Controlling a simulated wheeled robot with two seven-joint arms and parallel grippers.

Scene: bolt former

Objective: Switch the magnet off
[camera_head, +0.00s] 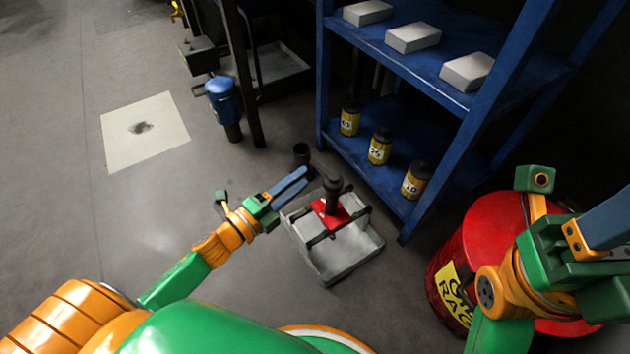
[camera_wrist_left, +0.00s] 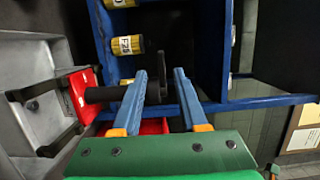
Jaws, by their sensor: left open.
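The magnet is a red block (camera_head: 331,212) with a black upright post (camera_head: 332,194), set on black bars across a grey tray (camera_head: 345,262). A black lever runs left from the top of the post to a dark round knob (camera_head: 302,152). In the left wrist view the red block (camera_wrist_left: 80,88) is at left, and the dark lever (camera_wrist_left: 163,62) shows between and beyond the fingertips. My left gripper (camera_head: 304,176) is open beside the lever, its blue fingers on either side of it; contact cannot be told. My right gripper (camera_head: 610,215) is partly cut off at the right edge.
A blue shelf (camera_head: 400,215) stands close behind the tray, with yellow cans (camera_head: 380,148) and grey blocks (camera_head: 413,38). A red drum (camera_head: 480,240) is at right. A blue cylinder (camera_head: 222,98) stands at back left.

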